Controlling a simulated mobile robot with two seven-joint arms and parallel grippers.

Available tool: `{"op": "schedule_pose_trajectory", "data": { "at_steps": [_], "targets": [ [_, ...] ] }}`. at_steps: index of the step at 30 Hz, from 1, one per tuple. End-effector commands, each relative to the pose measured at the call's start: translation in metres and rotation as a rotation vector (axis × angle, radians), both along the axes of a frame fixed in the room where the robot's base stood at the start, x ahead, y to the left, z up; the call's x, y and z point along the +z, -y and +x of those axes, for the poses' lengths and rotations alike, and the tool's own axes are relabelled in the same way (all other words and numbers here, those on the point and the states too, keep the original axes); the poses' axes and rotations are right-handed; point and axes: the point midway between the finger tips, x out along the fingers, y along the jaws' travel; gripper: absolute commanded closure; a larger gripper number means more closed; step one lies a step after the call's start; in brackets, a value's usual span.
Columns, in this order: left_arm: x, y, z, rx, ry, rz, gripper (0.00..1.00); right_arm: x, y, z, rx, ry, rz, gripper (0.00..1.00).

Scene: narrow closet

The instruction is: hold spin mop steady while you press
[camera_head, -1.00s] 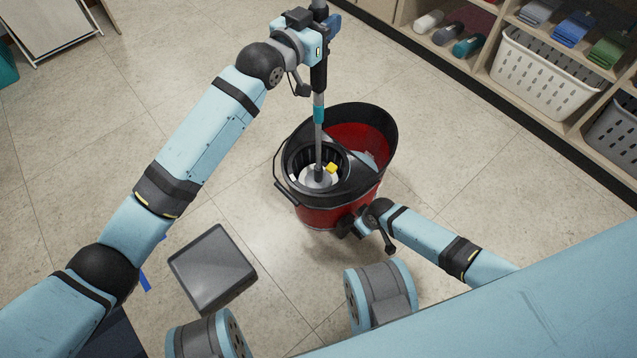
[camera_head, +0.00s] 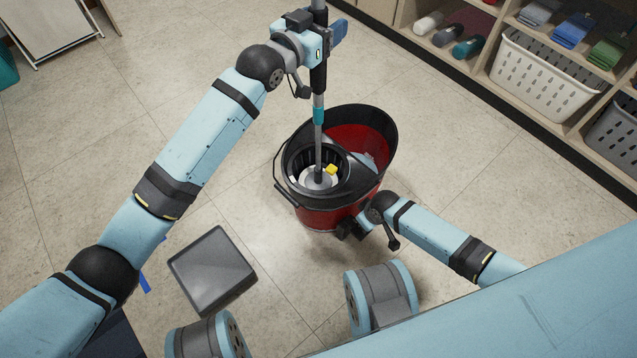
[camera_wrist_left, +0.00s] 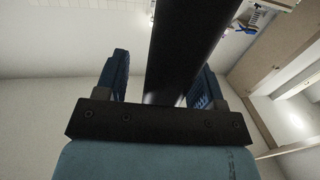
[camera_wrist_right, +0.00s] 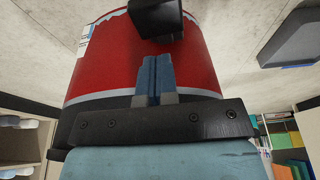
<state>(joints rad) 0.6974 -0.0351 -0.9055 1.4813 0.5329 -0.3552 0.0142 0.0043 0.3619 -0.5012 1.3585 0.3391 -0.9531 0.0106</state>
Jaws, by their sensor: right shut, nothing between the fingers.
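The red and black mop bucket (camera_head: 350,212) stands on the floor in the head view, with a black wringer basket (camera_head: 297,160) in its left part. The spin mop (camera_head: 318,140) stands nearly upright, its lower end in that basket. My left gripper (camera_head: 320,42) is around the mop's dark upper handle. In the left wrist view the handle (camera_wrist_left: 188,50) passes between the blue fingers, with a gap showing at the left finger; firm contact is unclear. My right gripper (camera_wrist_right: 155,75) is shut and empty, low beside the bucket's red wall (camera_wrist_right: 105,65), just below a black block (camera_wrist_right: 157,18) on it.
A grey flat-topped box (camera_head: 212,268) lies on the floor left of the bucket. Shelves at the right hold a white basket (camera_head: 543,75), folded cloths (camera_head: 573,28) and a dark basket (camera_head: 615,130). A white folding rack (camera_head: 50,30) stands far left. Floor around the bucket is mostly clear.

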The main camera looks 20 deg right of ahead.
Motion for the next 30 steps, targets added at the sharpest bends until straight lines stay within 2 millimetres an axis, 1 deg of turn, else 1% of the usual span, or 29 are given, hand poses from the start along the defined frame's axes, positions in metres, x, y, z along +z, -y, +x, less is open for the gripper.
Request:
{"op": "schedule_pose_trajectory", "data": {
  "at_steps": [6, 10, 14, 21, 25, 30],
  "targets": [
    [0.0, -0.001, 0.0, 0.0, 0.0, 0.0, 0.38, 0.0, 0.0, 0.0, 0.0, 0.0, 0.0, 1.0],
    [-0.001, -0.009, -0.006, 0.0, 0.0, 0.0, 0.38, 0.0, 0.0, 0.0, 0.0, 0.0, 0.0, 1.0],
    [-0.001, -0.029, -0.019, 0.0, 0.0, 0.0, 0.38, 0.0, 0.0, 0.0, 0.0, 0.0, 0.0, 1.0],
    [-0.001, -0.072, -0.047, 0.001, 0.0, 0.0, 0.38, 0.0, 0.0, 0.0, 0.0, 0.0, 0.0, 1.0],
    [-0.001, -0.089, -0.058, 0.001, 0.0, 0.001, 0.38, 0.0, 0.0, 0.0, 0.0, 0.0, 0.0, 1.0],
    [0.0, -0.099, -0.065, 0.0, 0.0, 0.0, 0.38, 0.0, 0.0, 0.0, 0.0, 0.0, 0.0, 1.0]
  ]
}}
